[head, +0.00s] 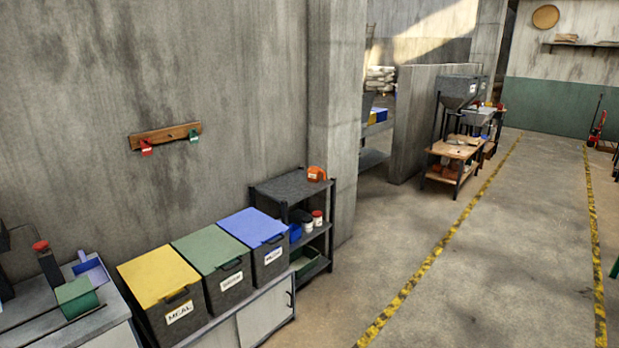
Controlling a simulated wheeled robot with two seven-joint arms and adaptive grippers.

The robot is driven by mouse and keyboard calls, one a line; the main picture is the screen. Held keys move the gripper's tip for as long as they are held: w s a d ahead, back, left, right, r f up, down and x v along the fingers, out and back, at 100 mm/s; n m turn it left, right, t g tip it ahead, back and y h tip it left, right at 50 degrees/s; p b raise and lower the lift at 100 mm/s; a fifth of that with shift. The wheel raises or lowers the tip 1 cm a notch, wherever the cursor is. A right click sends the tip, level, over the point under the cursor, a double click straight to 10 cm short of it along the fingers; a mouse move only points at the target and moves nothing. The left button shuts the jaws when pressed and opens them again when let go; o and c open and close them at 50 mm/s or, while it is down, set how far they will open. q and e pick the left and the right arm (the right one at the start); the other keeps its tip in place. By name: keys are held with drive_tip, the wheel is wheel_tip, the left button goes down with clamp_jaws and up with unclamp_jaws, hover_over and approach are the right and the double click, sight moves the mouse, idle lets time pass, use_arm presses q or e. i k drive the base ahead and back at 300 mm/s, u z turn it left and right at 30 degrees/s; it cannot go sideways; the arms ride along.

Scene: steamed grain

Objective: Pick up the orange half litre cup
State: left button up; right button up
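A small orange cup (316,174) with a pale label stands on the top shelf of a dark metal rack (284,188), near the shelf's right end, beside a concrete pillar. It looks upright, but it is small in the picture and its measure cannot be read. Neither of my grippers is in the head view, so their state and any hold are hidden.
Yellow, green and blue lidded bins (158,275) stand on a low cabinet (266,314) in front of the rack. A bench with a green scoop-like container (76,297) is at lower left. Open floor (400,240) lies right of the rack, crossed by yellow lines.

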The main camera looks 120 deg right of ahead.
sight(313, 173)
drive_tip(key=z, duration=4.35)
drive_tip(key=i, duration=3.7)
drive_tip(key=u, duration=0.4)
